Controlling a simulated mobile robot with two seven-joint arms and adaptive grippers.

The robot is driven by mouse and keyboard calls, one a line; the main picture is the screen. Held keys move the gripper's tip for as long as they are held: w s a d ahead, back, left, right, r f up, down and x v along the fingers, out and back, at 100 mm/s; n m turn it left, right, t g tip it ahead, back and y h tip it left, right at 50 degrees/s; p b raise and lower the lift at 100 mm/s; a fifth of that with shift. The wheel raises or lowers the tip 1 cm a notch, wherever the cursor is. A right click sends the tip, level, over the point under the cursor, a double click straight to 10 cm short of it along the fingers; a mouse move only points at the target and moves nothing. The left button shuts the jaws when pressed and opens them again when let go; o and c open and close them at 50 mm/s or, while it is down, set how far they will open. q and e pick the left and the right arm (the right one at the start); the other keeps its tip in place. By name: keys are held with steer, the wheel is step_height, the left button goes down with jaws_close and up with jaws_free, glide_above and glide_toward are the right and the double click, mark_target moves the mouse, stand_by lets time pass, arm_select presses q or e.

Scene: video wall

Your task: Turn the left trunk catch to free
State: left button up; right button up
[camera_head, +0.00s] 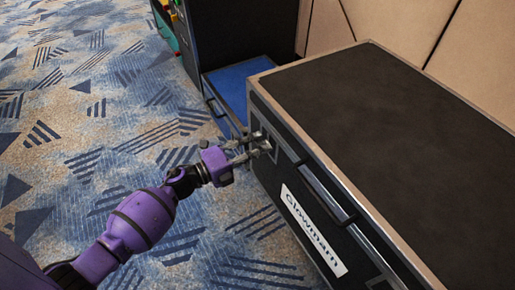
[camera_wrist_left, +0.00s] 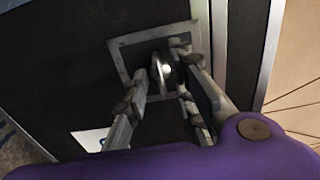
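The left trunk catch (camera_wrist_left: 162,70) is a small metal piece in a square metal plate (camera_wrist_left: 125,42) on the trunk's front face. My left gripper (camera_head: 262,150) is at this catch. In the left wrist view its two fingers (camera_wrist_left: 166,78) stand on either side of the catch, apart from each other. Whether they press on it is hard to tell, and the fingers partly hide it. My right gripper is not in view.
A blue-topped open drawer or box (camera_head: 232,88) and a dark cabinet (camera_head: 240,30) stand behind. A padded wall (camera_head: 400,25) is at the back. Patterned carpet (camera_head: 80,110) is clear at left.

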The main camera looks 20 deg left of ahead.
arm_select(q)
steer(key=shift+c, duration=0.2)
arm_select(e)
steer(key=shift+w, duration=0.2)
arm_select(q)
steer(key=shift+w, duration=0.1)
jaws_close()
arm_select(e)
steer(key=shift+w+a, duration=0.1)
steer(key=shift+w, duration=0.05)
